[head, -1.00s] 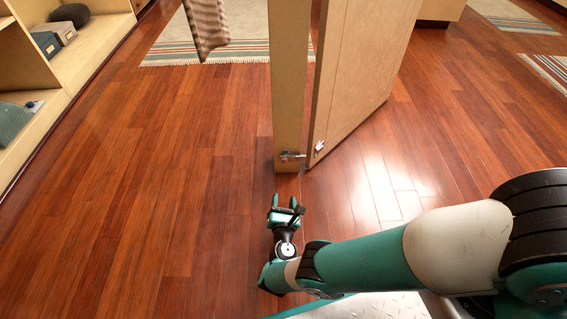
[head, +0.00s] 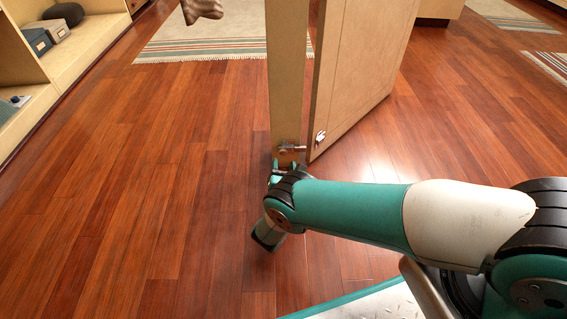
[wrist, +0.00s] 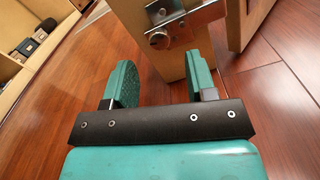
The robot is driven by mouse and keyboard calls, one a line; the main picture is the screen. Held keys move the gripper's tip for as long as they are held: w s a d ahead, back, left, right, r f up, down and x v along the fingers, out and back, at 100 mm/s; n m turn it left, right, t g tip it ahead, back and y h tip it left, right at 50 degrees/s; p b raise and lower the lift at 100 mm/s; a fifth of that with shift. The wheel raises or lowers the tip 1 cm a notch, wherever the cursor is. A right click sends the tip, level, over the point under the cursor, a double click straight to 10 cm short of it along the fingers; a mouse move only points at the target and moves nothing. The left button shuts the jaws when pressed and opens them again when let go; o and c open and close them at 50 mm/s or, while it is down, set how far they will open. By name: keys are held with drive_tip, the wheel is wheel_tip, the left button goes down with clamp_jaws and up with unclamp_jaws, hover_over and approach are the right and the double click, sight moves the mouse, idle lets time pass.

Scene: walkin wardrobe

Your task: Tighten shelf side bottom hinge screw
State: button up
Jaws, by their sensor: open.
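The bottom hinge (head: 291,147) joins the foot of the upright wooden shelf side (head: 288,90) to the open door (head: 362,70). In the wrist view its metal plate (wrist: 192,17) lies on the shelf side, with a round silver screw head (wrist: 160,39) at its lower edge. My gripper (wrist: 162,72) is open, its two teal fingers apart on either side of the shelf side's lower end in the picture. The screw head shows between and above the fingertips, and nothing is held. In the head view my gripper (head: 284,165) is mostly hidden by my wrist, just below the hinge.
The door stands ajar right of the shelf side, its lower hinge cup (head: 320,137) showing. An open shelf unit (head: 75,65) with boxes is at the left. A striped rug (head: 200,45) lies behind. The wooden floor on the left (head: 140,190) is clear.

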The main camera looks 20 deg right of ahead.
sight(283, 153)
drive_tip(key=b+x, duration=0.3)
drive_tip(key=x, duration=0.1)
drive_tip(key=shift+w+d+f, duration=0.1)
drive_tip(key=shift+w+f, duration=0.05)
drive_tip(key=shift+w, duration=0.05)
drive_tip(key=shift+w+d, duration=0.1)
drive_tip(key=shift+w, duration=0.45)
drive_tip(key=c, duration=0.9)
